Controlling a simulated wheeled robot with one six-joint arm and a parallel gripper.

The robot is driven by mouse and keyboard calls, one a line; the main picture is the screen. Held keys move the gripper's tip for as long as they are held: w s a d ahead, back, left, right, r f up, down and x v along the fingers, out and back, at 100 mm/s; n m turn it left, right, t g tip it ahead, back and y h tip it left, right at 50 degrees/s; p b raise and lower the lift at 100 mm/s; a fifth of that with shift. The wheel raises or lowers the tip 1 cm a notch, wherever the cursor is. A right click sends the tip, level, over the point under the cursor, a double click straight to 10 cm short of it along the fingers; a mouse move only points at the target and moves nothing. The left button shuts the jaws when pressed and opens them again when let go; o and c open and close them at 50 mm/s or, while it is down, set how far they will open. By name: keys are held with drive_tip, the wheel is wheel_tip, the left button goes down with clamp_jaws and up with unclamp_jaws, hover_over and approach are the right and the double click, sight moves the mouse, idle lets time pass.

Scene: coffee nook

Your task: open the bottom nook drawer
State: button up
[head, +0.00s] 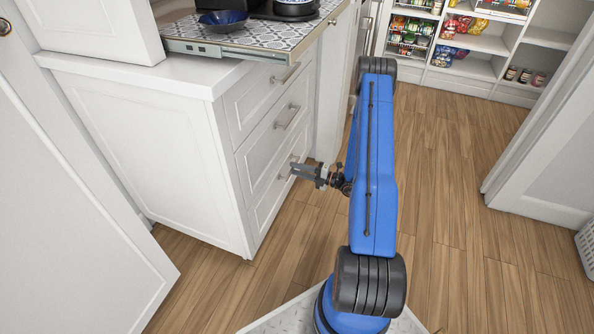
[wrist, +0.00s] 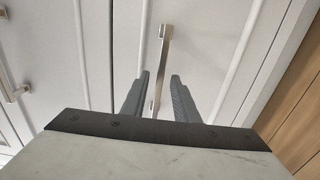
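The white bottom nook drawer (head: 268,205) is the lowest of three in the cabinet, and it looks shut, its front flush with the others. Its metal bar handle (head: 285,172) is partly hidden by my gripper (head: 296,168). In the wrist view, the handle (wrist: 162,58) runs up and down the picture against the pale drawer front (wrist: 200,40). My gripper (wrist: 158,80) is open, with one finger on each side of the lower part of this handle. Gaps show between the fingers and the bar.
The middle drawer handle (head: 287,117) and top drawer handle (head: 285,74) are above. A patterned pull-out shelf (head: 240,37) sticks out over the counter, carrying a blue bowl (head: 222,20). Wooden floor (head: 440,200) is clear to the right. Pantry shelves (head: 480,45) stand behind.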

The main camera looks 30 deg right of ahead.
clamp_jaws()
idle(1.4)
